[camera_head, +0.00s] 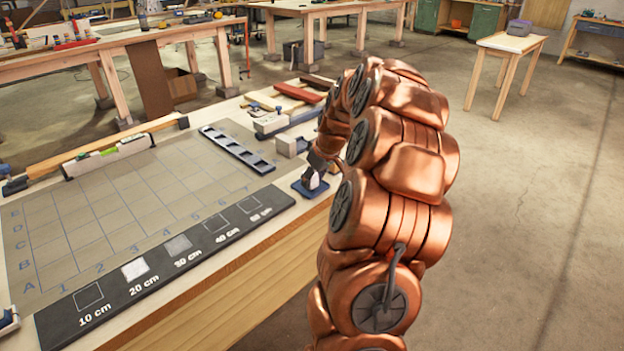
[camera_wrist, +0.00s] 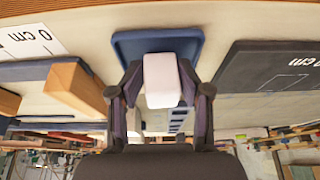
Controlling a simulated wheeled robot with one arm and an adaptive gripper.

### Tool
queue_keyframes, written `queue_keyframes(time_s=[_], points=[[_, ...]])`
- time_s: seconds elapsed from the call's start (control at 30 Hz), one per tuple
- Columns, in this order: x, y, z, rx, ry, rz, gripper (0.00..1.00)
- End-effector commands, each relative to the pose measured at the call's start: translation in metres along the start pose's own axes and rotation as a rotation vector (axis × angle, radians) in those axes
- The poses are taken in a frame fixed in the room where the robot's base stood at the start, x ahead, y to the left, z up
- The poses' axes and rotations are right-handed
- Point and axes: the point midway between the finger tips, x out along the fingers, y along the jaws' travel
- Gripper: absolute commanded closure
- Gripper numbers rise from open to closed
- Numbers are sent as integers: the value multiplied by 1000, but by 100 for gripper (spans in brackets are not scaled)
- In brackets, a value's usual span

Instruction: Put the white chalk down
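The white chalk (camera_wrist: 162,80) is a pale block between the fingertips of my gripper (camera_wrist: 160,78) in the wrist view. Both fingers close in on its sides, so my gripper is shut on it. A small blue tray (camera_wrist: 125,46) lies right behind and under the chalk; I cannot tell whether the chalk touches it. In the head view my gripper (camera_head: 316,170) points down over the blue tray (camera_head: 300,188) at the bench's right edge, and a bit of the white chalk (camera_head: 314,181) shows there. My arm hides part of this area.
A dark strip (camera_head: 110,311) with marked squares and centimetre labels runs along the bench front, ending near the tray. A gridded grey mat (camera_head: 60,260) lies behind it. A slotted dark rack (camera_head: 237,150), grey blocks (camera_head: 287,146) and a level (camera_head: 110,158) stand farther back.

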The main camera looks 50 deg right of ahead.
Motion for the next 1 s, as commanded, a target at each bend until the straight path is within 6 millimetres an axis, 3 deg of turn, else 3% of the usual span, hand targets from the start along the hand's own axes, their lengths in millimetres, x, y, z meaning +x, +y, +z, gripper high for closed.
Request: queue_keyframes(time_s=[0.3,0.5,0.7,0.9,1.0], points=[[-66,1,-2,-2,11,9,57],[-97,1,-2,0,10,7,57],[-113,0,-2,0,8,6,57],[-116,0,-2,0,8,6,57],[-116,-12,-4,-8,2,-4,57]])
